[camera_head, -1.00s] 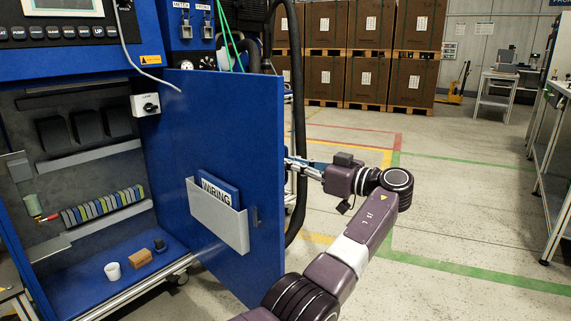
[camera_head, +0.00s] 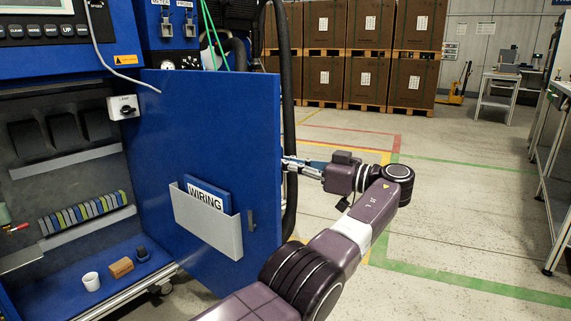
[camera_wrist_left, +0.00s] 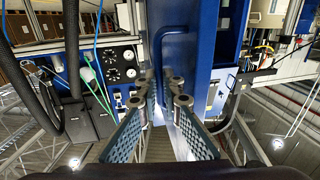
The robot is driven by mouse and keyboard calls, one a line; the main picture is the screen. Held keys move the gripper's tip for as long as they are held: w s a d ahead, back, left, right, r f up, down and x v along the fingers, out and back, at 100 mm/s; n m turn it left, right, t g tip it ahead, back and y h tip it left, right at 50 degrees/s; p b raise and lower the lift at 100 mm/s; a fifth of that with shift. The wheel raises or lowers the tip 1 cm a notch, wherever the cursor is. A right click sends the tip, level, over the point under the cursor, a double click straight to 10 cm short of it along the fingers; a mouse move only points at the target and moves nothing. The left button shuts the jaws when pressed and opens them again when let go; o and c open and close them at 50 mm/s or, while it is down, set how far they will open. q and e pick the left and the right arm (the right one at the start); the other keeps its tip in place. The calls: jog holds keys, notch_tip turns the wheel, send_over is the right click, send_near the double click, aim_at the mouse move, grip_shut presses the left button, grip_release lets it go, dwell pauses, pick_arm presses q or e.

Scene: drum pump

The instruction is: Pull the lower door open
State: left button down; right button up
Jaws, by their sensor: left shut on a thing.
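The lower door (camera_head: 216,128) is a blue panel standing open, swung out from the cabinet. Its inner face shows in the head view, with a grey pocket (camera_head: 205,224) holding a "WIRING" booklet (camera_head: 207,199). My left gripper (camera_head: 288,164) is at the door's free edge, on its outer side, partly hidden behind the panel. In the left wrist view, the fingers of my left gripper (camera_wrist_left: 164,88) are closed around the blue bar handle (camera_wrist_left: 158,50) beside the door's blue panel (camera_wrist_left: 202,45). My right gripper is in neither view.
The open cabinet holds a white cup (camera_head: 91,281), a brown block (camera_head: 121,267) and a row of terminals (camera_head: 85,214). A black hose (camera_head: 288,110) hangs behind the door edge. Stacked boxes (camera_head: 367,75) stand at the back. The floor (camera_head: 460,205) at right is clear.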

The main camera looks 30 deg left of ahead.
pick_arm(q)
jog(key=shift+a+r, duration=0.15)
jog(key=shift+a, duration=0.1)
jog(key=c, duration=2.1)
grip_release()
jog(key=shift+s+a, duration=0.15)
jog(key=shift+a, duration=0.05)
jog(key=shift+d, duration=0.25)
jog(key=shift+f, duration=0.25)
